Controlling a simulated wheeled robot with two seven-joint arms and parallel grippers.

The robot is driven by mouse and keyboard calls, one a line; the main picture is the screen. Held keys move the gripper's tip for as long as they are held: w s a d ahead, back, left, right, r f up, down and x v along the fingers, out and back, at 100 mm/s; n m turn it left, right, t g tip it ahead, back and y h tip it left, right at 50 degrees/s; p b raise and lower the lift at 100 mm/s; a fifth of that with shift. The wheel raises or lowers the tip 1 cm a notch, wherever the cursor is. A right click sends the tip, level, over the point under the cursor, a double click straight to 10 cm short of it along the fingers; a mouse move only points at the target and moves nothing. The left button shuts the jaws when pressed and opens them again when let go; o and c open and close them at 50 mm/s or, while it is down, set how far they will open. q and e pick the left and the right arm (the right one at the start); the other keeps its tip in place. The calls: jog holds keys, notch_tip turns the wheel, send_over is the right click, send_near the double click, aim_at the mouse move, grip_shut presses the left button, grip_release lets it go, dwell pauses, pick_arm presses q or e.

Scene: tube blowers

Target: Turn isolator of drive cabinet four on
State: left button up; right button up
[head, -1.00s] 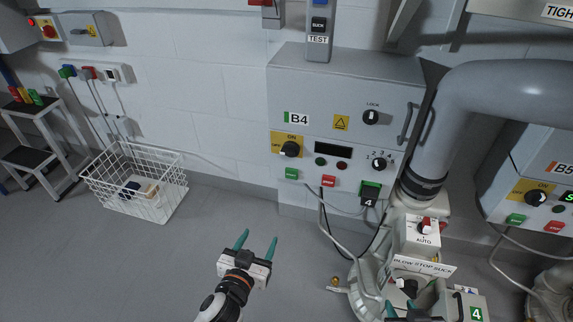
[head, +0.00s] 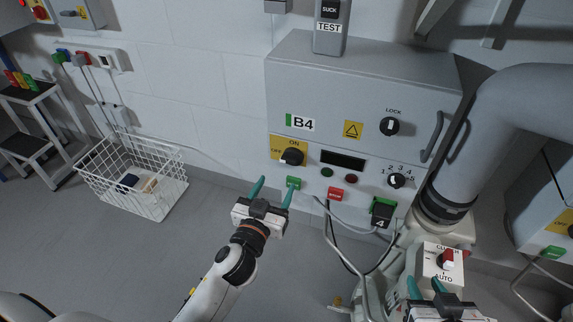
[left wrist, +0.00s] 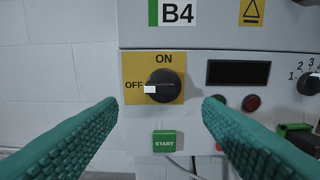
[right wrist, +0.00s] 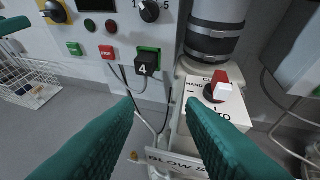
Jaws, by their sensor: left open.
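The grey drive cabinet B4 (head: 345,85) hangs on the wall. Its isolator (head: 292,157) is a black knob on a yellow plate at the cabinet's lower left. In the left wrist view the isolator knob (left wrist: 163,86) has its white mark pointing left to OFF; ON is at the top. My left gripper (head: 276,190) is open and empty, just below and in front of the isolator. In the left wrist view its two teal fingers stand either side of the knob, apart from it. My right gripper (head: 423,287) is open, low in front of the CLUTCH/AUTO box (head: 441,265).
Below the isolator are a green START button (head: 293,182) and a red button (head: 336,193). A black plug marked 4 (head: 382,213) hangs by a cable at right. A large grey pipe (head: 480,130) stands right of the cabinet. A white wire basket (head: 130,180) is at left.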

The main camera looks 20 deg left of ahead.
aim_at(288, 163)
pick_arm(q)
jog(key=w, duration=0.6)
jog(key=shift+w+d, duration=0.1)
jog(key=shift+w, duration=0.2)
jog(key=shift+w+b, duration=0.3)
jog(key=shift+w, duration=0.45)
pick_arm(e)
jog(key=shift+w+a+r+t+y, duration=0.15)
jog(key=shift+w+a+r+t, duration=0.05)
jog(key=shift+w+r+t, duration=0.3)
jog(key=shift+w+a+r+t+y, duration=0.2)
jog(key=shift+w+r+t, duration=0.15)
jog(key=shift+r, duration=0.25)
pick_arm(q)
jog(key=shift+c, duration=0.3)
jog(key=c, duration=0.9)
